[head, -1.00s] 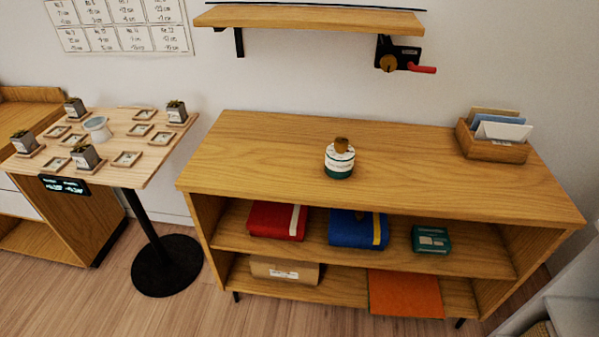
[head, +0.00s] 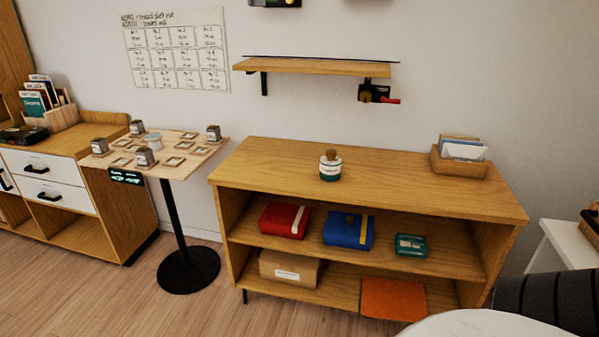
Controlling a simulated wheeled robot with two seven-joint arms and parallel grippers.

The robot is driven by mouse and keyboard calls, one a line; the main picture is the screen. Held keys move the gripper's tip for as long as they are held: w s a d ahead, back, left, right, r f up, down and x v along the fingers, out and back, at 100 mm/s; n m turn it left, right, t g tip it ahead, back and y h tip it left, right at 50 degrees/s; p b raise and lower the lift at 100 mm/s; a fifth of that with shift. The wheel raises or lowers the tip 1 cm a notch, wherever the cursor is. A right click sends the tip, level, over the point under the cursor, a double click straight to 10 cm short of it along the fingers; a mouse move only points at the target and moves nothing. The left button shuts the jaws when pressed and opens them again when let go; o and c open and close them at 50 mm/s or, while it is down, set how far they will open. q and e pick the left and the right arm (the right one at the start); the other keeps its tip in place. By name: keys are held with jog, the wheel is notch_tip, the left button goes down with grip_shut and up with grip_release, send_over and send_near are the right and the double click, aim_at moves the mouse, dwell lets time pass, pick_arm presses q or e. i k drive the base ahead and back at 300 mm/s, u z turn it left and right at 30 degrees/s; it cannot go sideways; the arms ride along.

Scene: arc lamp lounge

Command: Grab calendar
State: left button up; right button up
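A white wall sheet (head: 177,50) with a grid of boxes and handwritten-looking text hangs on the back wall at the upper left. It is the thing in view most like a calendar, but its text is too small for me to be sure. No other thing is clearly a calendar. Neither of my grippers is in view.
A wooden shelf unit (head: 370,178) holds a jar (head: 330,170), a card box (head: 459,160), a red box (head: 284,220), a blue box (head: 348,231) and a teal box (head: 411,245). A pedestal table (head: 185,172) with small pots stands left of it. A drawer cabinet (head: 45,180) is farther left.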

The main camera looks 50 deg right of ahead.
aim_at(329, 171)
jog(key=u, duration=0.05)
jog(key=i, duration=1.55)
jog(key=z, duration=1.2)
jog(key=i, duration=0.95)
jog(key=z, duration=1.05)
